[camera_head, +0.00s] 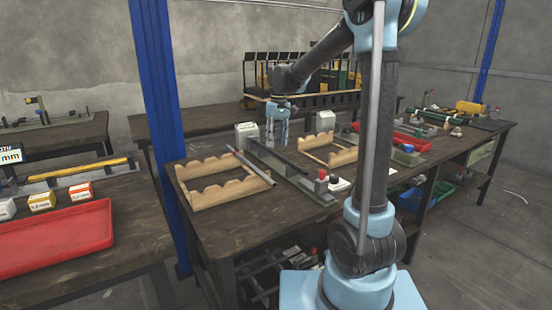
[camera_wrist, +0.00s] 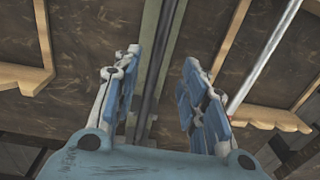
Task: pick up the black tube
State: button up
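The black tube (camera_head: 277,157) lies along a grey-green press base (camera_head: 312,187) between two wooden racks. In the wrist view the black tube (camera_wrist: 166,50) runs lengthwise beneath my gripper, nearer the left finger than the right. My gripper (camera_head: 277,112) points down above the far end of the press base; its fingers (camera_wrist: 168,72) are apart with nothing held between them. The fingers appear above the tube, but the exact height gap is hard to tell.
A grey tube (camera_head: 250,166) lies across the left wooden rack (camera_head: 222,194); it also shows in the wrist view (camera_wrist: 264,58). The right wooden rack (camera_head: 343,157) is empty. A pale box (camera_head: 325,120) stands behind. Red and black knobs (camera_head: 321,182) stand at the base's near end.

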aim_at(277, 156)
jog(key=shift+d+f, duration=0.1)
jog(key=shift+f, duration=2.5)
jog(key=shift+c, duration=0.5)
grip_shut()
